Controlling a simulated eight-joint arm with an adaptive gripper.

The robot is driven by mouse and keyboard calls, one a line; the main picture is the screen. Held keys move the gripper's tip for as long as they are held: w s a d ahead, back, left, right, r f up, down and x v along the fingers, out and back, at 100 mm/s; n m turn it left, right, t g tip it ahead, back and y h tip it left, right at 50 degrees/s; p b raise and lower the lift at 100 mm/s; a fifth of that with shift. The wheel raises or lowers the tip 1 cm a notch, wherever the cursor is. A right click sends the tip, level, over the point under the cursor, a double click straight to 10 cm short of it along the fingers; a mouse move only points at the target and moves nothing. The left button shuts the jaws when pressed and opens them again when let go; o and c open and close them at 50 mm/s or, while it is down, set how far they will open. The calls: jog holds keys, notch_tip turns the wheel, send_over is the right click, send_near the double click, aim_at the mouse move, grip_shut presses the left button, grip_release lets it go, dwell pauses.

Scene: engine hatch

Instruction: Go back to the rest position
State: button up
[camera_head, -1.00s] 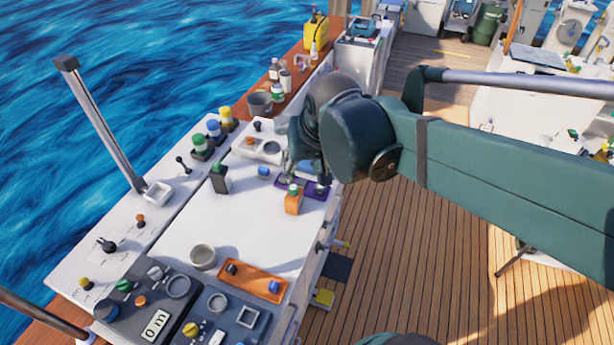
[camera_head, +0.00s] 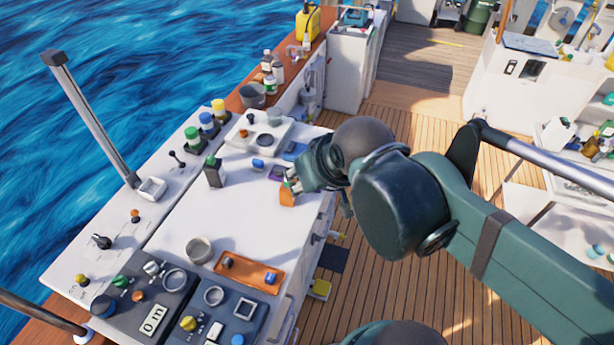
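My gripper (camera_head: 296,178) is at the right edge of the white console top (camera_head: 190,235), close above or beside the small orange bottle (camera_head: 287,194). The fingers are small and partly hidden by my wrist, so I cannot tell whether they are open or shut, or whether they touch the bottle. My arm reaches in from the right, over the wooden deck.
On the console stand a dark bottle (camera_head: 213,171), a grey cup (camera_head: 199,250), an orange tray (camera_head: 249,273) and a blue piece (camera_head: 258,165). Dark control panels (camera_head: 150,300) lie at the front. A metal post (camera_head: 90,118) rises at the left. The deck (camera_head: 400,310) is open.

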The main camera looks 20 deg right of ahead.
notch_tip(320, 180, down, 11)
jog(key=b, duration=1.1)
jog(key=shift+r, duration=0.1)
dwell(0.9)
